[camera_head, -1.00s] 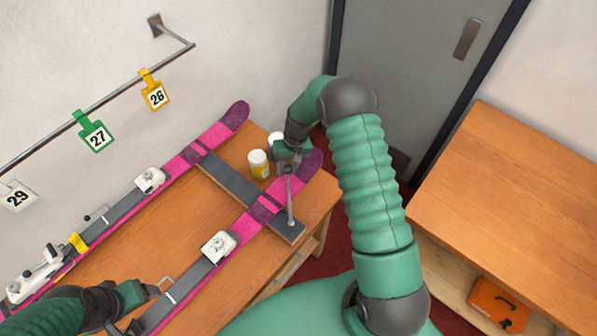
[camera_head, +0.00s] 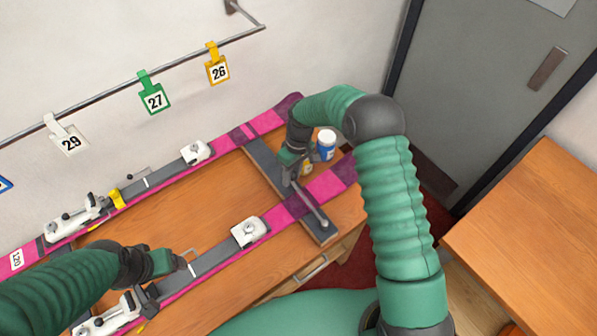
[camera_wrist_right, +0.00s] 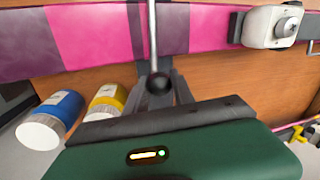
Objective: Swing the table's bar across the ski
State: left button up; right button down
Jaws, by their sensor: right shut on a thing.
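The bar (camera_head: 310,206) is a thin metal rod. Its near end sits at the outer end of a dark crosspiece (camera_head: 264,160) on the table. The bar lies over the near pink ski (camera_head: 292,208), roughly in line with the crosspiece. My right gripper (camera_head: 289,178) is shut at the bar's far end, just beyond the ski. In the right wrist view the rod (camera_wrist_right: 153,35) crosses the pink ski (camera_wrist_right: 95,38) and ends in a dark ball knob (camera_wrist_right: 158,83) at the jaws. My left gripper (camera_head: 182,262) is over the near ski; its jaw gap is unclear.
A second pink ski (camera_head: 262,122) lies along the wall side. A blue jar (camera_head: 326,146) and a yellow jar (camera_head: 307,168) stand close behind my right gripper. Number tags hang from a wall rail (camera_head: 110,96). Another wooden table (camera_head: 535,235) stands at the right.

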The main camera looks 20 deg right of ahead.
jog(key=shift+s+a, duration=0.1)
jog(key=shift+a, duration=0.25)
jog(key=c, duration=1.4)
grip_release()
jog(key=shift+o, duration=1.4)
jog(key=shift+s+r, duration=0.1)
jog(key=shift+o, duration=0.2)
jog(key=shift+s, duration=0.1)
